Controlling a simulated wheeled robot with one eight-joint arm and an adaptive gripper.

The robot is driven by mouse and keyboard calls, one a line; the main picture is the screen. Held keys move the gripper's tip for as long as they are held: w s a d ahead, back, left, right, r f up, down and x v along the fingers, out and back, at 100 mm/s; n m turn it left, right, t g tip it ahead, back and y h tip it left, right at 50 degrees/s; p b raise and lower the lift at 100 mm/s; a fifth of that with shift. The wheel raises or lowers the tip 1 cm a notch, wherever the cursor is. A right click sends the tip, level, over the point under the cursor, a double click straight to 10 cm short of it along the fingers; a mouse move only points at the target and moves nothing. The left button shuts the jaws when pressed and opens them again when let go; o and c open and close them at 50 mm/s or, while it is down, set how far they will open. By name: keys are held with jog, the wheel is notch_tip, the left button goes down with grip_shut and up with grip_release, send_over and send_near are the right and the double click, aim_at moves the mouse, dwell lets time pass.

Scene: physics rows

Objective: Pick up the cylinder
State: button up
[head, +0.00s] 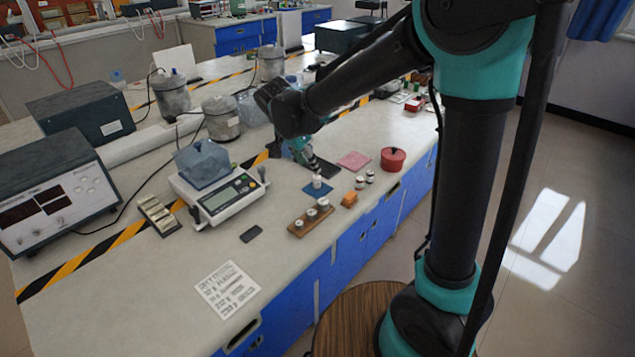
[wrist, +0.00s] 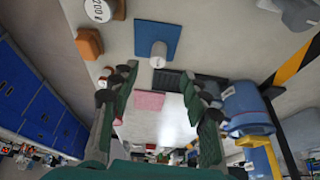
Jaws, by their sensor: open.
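A small pale cylinder (head: 317,182) stands on a dark blue mat (head: 321,194) on the bench. It also shows in the wrist view (wrist: 158,54), near the edge of the blue mat (wrist: 158,33). My gripper (head: 308,160) is just behind it and above the bench in the head view. In the wrist view my gripper (wrist: 158,76) has its fingers apart, with nothing between them. The cylinder lies beyond the fingertips, roughly centred between them, and is not touched. Other small cylinders (head: 311,213) stand in a wooden block (head: 299,231).
An orange block (head: 349,199), two small weights (head: 364,181), a red pot (head: 393,160) and a pink pad (head: 353,161) are close by. A balance (head: 219,205) with a blue container (head: 202,162) stands to the left. The bench front is clear around a printed sheet (head: 228,289).

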aim_at(316, 177)
jog(key=shift+d+x, duration=0.2)
jog(key=shift+x, duration=4.1)
jog(key=shift+w+r, duration=0.1)
jog(key=shift+w, duration=0.05)
jog(key=c, duration=1)
jog(key=shift+o, duration=0.2)
